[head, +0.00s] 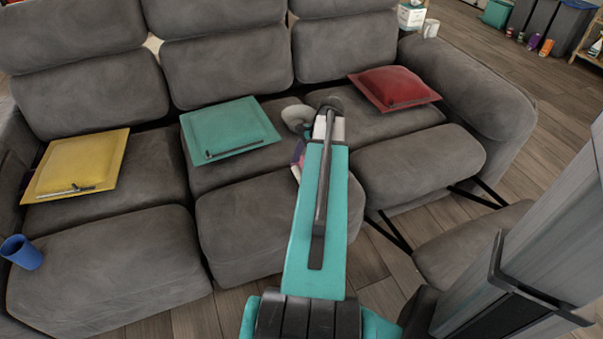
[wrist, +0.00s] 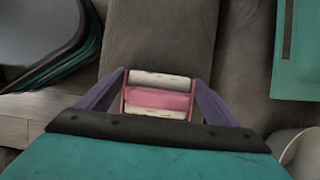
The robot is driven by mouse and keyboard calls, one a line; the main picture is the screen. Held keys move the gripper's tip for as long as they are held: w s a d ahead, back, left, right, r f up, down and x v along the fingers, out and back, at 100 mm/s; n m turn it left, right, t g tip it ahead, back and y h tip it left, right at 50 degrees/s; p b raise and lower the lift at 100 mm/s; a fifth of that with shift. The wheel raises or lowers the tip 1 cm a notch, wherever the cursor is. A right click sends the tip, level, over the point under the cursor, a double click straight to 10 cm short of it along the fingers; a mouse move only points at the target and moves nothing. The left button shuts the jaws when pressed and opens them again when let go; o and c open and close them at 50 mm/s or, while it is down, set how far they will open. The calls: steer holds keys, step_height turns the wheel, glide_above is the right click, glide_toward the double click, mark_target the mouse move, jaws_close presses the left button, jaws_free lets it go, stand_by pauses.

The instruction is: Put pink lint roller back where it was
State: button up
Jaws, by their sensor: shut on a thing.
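The pink lint roller (wrist: 160,99) shows in the wrist view as a pink band between two pale, worn-looking strips. My gripper (wrist: 159,94) is shut on it, with a purple finger on either side. Below it in that view is the grey sofa fabric; I cannot tell the exact height above it. In the head view my own arm covers the roller and most of the gripper. Only a bit of purple shows at the arm's left edge, over the sofa's middle seats.
The grey sofa (head: 150,240) carries a yellow cushion (head: 85,155), a teal cushion (head: 230,128) and a red cushion (head: 395,86). Slim dark items lie on the yellow and teal ones. A blue cup (head: 21,252) stands at the left. A white mug (head: 431,28) is on the right armrest.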

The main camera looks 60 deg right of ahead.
steer(key=shift+f, duration=0.3)
steer(key=o, duration=0.8)
steer(key=p+v, duration=0.2)
steer(key=v, duration=1)
steer(key=shift+w+p, duration=0.1)
steer(key=shift+p, duration=0.2)
steer(key=shift+r, duration=0.15)
